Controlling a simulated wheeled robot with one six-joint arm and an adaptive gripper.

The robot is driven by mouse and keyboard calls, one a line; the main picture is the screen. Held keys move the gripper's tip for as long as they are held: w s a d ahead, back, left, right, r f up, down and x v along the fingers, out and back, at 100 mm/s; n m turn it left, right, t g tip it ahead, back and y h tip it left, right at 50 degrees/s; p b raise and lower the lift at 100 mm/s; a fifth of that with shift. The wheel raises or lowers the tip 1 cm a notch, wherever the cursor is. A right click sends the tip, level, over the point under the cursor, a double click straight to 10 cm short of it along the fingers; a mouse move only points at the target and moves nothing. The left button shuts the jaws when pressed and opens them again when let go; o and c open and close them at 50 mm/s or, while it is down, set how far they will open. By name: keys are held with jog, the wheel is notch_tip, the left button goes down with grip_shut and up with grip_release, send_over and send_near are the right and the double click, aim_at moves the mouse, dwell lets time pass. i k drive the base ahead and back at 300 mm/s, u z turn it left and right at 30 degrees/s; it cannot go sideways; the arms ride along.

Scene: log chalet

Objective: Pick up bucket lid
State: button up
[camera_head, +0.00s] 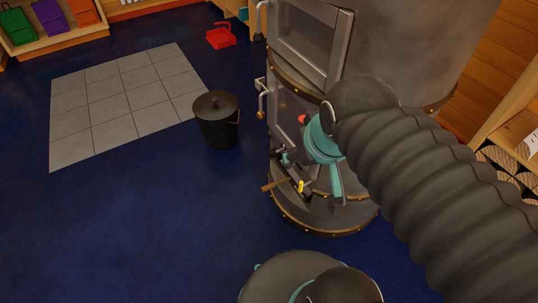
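The bucket lid (211,105) is dark, round and flat with a small knob on top. It sits on a black bucket (219,132) that stands upright on the blue floor, left of the stove. A thin handle shows at the bucket's right side. My gripper (290,164) is at the end of my ribbed dark arm, in front of the stove and to the right of the bucket. It looks small and dark against the stove, apart from the lid in the picture. Whether its fingers are open or shut cannot be made out.
A large grey cylindrical stove (405,40) with brass-coloured bands stands right of the bucket. A grey tiled patch (120,100) lies behind left. A red dustpan-like thing (221,38) is farther back. Coloured bins stand on a wooden shelf (60,42). The floor left and front is clear.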

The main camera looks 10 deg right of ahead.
aim_at(214, 105)
jog(key=k, duration=0.5)
jog(key=u, duration=0.9)
jog(key=i, duration=1.35)
jog(key=u, duration=0.1)
